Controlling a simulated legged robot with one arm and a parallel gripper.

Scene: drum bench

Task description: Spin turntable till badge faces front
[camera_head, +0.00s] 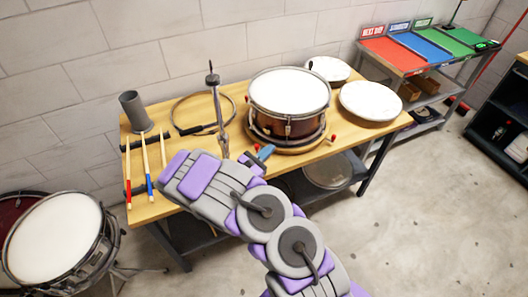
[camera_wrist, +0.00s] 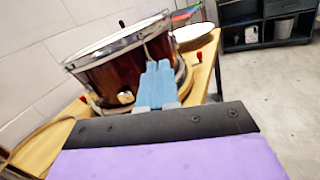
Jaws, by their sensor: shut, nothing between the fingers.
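A brown-red snare drum (camera_head: 289,103) with a white head sits on a round wooden turntable (camera_head: 300,149) on the bench. Small red knobs stand at the turntable's rim. In the wrist view the drum (camera_wrist: 120,72) fills the upper left, and a small pale gold patch (camera_wrist: 125,97) shows low on its shell; I cannot tell surely whether this is the badge. My gripper (camera_head: 265,152) is at the turntable's front left edge. Its blue fingers (camera_wrist: 155,84) are shut and empty, in front of the drum; whether they touch the turntable or drum I cannot tell.
The wooden bench (camera_head: 190,185) also holds drumsticks (camera_head: 146,165), a grey cup (camera_head: 135,111), a metal stand (camera_head: 217,110), a hoop (camera_head: 190,115) and two drumheads (camera_head: 370,100). A shelf with coloured mats (camera_head: 425,50) stands right. Floor at right is clear.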

